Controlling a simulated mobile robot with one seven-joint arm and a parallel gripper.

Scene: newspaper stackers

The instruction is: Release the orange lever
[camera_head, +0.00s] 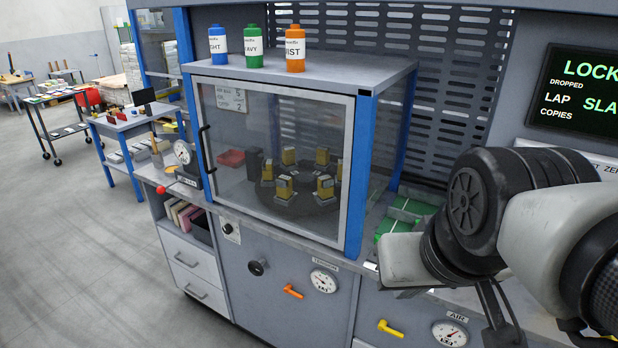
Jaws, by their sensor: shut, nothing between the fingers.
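The orange lever (293,291) sticks out from the grey front panel of the machine, below the glazed cabinet. It slopes slightly down to the right and sits just left of a round white gauge (323,281). My gripper (503,334) is at the lower right, dark and partly cut off by the bottom edge. It is shut and empty. It is well to the right of the orange lever, apart from it. My arm covers part of the bench and panel at the right.
A yellow lever (390,328) and an air gauge (450,333) are on the panel between the orange lever and my gripper. A black knob (257,267) is to the lever's left. A bench ledge (300,236) juts above. Open floor (90,240) lies left.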

